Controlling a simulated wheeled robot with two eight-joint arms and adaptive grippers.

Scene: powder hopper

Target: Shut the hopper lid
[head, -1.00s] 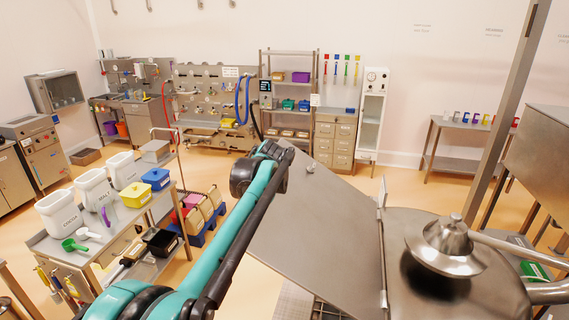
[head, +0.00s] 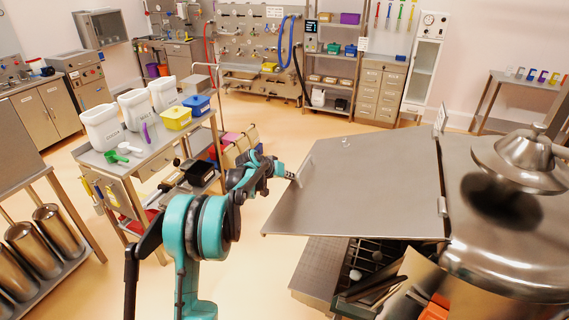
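The hopper lid (head: 365,190) is a flat steel panel to the right of centre. Its right edge is hinged to the round-topped steel hopper (head: 510,225), and it stands open, reaching out to the left. My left arm comes up from the bottom, and my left gripper (head: 291,176) is at the lid's left edge. It looks touching or very close to that edge. The fingers are small and dark, so I cannot tell whether they are open or shut. My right gripper is not in view. The hopper's opening cannot be made out.
A steel cart (head: 150,150) with white bins, a yellow tub (head: 176,119) and a blue tub (head: 197,105) stands left of my arm. A steel cone (head: 520,160) tops the hopper. Dark items and a grey platform (head: 322,268) lie below the lid. Open floor lies behind the lid.

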